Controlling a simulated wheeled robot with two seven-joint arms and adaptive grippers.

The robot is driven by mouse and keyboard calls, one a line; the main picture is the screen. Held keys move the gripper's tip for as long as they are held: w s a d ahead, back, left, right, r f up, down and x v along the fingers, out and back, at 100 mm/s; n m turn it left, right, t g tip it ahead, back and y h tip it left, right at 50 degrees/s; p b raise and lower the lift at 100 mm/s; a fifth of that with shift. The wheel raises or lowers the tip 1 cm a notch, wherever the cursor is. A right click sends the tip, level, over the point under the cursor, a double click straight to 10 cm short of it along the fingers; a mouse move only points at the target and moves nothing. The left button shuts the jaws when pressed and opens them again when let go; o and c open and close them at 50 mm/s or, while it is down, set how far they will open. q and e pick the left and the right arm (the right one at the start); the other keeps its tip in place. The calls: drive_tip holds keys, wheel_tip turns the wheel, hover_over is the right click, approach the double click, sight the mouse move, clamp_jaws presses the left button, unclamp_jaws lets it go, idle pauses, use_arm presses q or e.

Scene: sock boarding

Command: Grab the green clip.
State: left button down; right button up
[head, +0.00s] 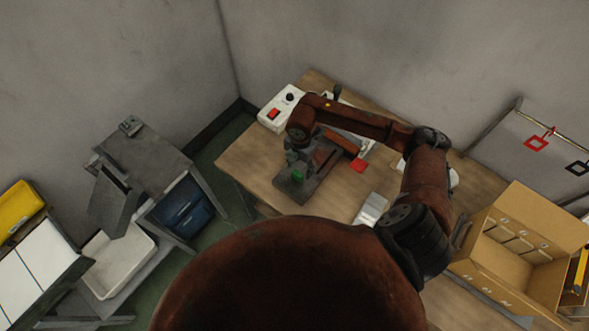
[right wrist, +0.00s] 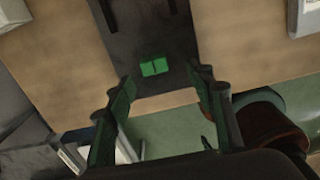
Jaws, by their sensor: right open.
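The green clip (right wrist: 154,66) lies on a dark plate (right wrist: 152,40) on the wooden table. In the head view the clip (head: 298,174) shows as a small green spot near the front end of the dark plate (head: 290,189). My right gripper (head: 293,157) is just above the plate, close to the clip. In the right wrist view its two fingers (right wrist: 158,100) are spread wide, with nothing between them, and the clip sits beyond the fingertips, between their lines. My left gripper is not in view.
A white box with a red switch (head: 274,114) stands at the table's back left. A small pale box (head: 371,209) lies right of the plate. A cardboard box (head: 508,278) is at the far right. Bare wood (head: 245,157) lies left of the plate.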

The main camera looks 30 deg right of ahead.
sight(298, 174)
drive_tip(key=f, duration=0.2)
drive_tip(key=f+p, duration=0.1)
drive_tip(key=f, duration=0.1)
drive_tip(key=shift+w+a, duration=0.2)
drive_tip(key=shift+w, duration=0.2)
drive_tip(key=shift+f, duration=1.35)
drive_tip(key=shift+c, duration=0.2)
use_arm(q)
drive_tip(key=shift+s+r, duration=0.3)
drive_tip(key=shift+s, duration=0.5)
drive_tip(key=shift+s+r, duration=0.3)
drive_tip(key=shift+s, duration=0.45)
use_arm(e)
drive_tip(key=c, duration=0.8)
